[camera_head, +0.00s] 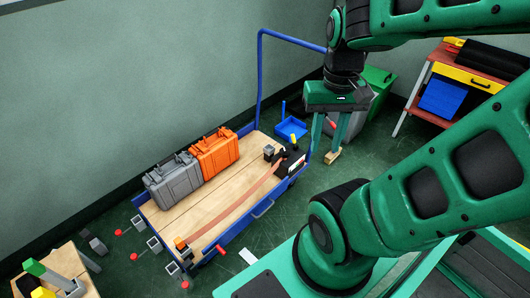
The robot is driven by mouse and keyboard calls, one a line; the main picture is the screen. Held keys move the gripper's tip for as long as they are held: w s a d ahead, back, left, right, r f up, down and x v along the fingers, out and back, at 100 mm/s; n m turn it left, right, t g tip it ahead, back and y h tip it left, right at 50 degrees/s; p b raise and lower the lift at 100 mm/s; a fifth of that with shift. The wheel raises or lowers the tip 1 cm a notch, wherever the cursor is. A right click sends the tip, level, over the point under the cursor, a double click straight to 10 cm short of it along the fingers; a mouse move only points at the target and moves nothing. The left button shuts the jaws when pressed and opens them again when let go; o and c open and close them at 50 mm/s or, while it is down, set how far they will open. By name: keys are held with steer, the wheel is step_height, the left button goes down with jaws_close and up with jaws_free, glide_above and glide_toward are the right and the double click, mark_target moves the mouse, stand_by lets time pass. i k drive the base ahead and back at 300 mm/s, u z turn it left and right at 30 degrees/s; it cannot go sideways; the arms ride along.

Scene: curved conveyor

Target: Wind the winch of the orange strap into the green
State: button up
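The orange strap (236,207) lies along the near side of a cart's wooden deck, from a small orange-topped block (181,243) at the lower left to the winch. The winch (291,161) is a dark block at the deck's right end, with a yellow part (294,139) standing above it. No green mark or gauge can be made out on it at this size. My gripper (322,150) hangs fingers down, to the right of the winch and apart from it.
A grey case (173,181) and an orange case (215,154) stand on the deck (195,209). A blue push bar (261,75) rises behind. Bins (376,82) and a red-topped bench (459,58) stand at the right. Several red-tipped parts lie left of the cart.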

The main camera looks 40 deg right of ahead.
mark_target(284, 152)
steer(key=z, duration=0.05)
steer(key=k, duration=1.25)
steer(key=z, duration=1.25)
steer(key=i, duration=1.75)
steer(key=u, duration=0.1)
